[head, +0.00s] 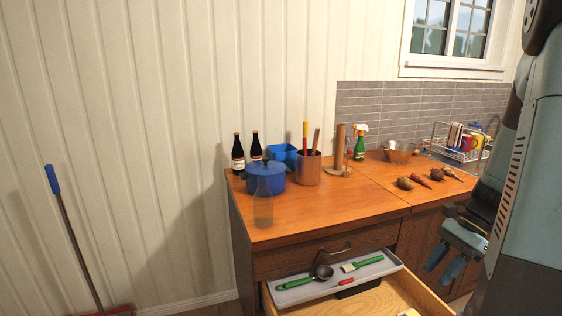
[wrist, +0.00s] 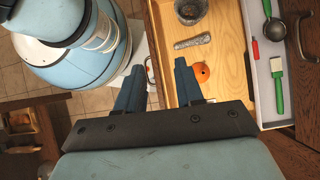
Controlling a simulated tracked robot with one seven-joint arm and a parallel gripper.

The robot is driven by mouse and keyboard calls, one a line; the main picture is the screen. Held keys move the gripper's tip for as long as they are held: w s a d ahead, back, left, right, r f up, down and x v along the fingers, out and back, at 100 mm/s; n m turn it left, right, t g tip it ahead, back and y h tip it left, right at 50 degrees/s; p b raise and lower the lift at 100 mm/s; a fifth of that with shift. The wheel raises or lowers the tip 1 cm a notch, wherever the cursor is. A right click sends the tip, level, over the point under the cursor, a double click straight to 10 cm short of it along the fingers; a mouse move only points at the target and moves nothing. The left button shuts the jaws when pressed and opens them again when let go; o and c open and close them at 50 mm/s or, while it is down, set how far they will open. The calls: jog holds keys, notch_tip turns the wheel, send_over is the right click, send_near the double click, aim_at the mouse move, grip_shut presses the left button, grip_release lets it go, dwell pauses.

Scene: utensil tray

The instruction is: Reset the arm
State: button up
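My gripper (head: 447,264) hangs at the right of the head view, over the right side of the open drawer (head: 412,287). In the wrist view its two blue fingers (wrist: 157,66) stand apart with nothing held between them. The drawer front's metal handle (wrist: 150,70) shows in the gap, and I cannot tell how far below the fingers it is. My arm (head: 522,190) rises along the right edge of the head view.
A grey utensil tray (head: 295,294) at the drawer's back holds a green-handled scoop (head: 322,272) and brush (head: 362,263). The drawer also holds a metal cup (wrist: 190,10). A blue pot (head: 266,178) and bottles stand on the counter (head: 330,212).

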jog(key=s+a+r+n+t+h, duration=0.3)
jog(key=a+r+n, duration=0.4)
jog(key=r, duration=0.2)
jog(key=s+a+r+n+t+h, duration=0.3)
jog(key=a+r+n, duration=0.3)
jog(key=r, duration=0.3)
jog(key=shift+s+a+n+t+h, duration=0.15)
jog(key=shift+a+n+t+h, duration=0.2)
jog(key=shift+n+t, duration=0.5)
